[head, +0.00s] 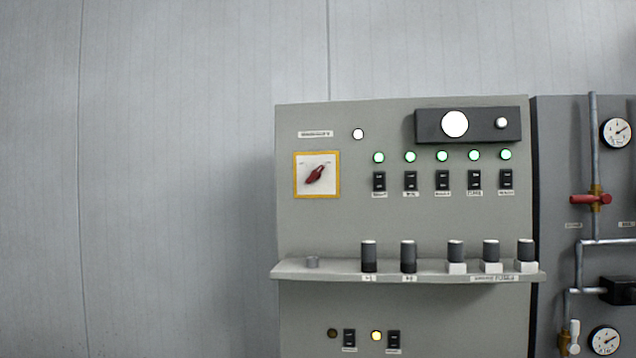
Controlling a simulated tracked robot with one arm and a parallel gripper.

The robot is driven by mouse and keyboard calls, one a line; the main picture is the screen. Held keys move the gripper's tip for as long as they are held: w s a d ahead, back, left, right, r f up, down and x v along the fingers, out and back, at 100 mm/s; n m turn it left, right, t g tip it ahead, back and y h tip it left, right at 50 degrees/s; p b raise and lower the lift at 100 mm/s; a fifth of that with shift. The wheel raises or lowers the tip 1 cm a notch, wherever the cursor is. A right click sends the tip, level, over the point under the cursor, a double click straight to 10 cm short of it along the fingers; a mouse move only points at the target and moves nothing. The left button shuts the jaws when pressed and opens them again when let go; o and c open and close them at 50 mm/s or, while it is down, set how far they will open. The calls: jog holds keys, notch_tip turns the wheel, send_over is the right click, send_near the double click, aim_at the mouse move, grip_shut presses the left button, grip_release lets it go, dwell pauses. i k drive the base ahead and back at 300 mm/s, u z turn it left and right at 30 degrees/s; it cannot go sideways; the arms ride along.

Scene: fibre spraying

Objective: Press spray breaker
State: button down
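Two more black breakers, a left one (349,338) and a right one (393,339), sit below the shelf. The left one's lamp (332,333) is dim; the right one's lamp (376,336) glows yellow. The labels are too small to read, so I cannot tell which is the spray breaker. My gripper is not in view.
A red rotary switch (315,175) sits on a yellow-edged plate. Pipes (594,140), a red-handled valve (592,199) and gauges (616,132) are at the right. The left wall (150,180) is bare.

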aim_at(379, 178)
jog(key=z, duration=0.05)
jog(key=i, duration=1.1)
jog(key=z, duration=0.6)
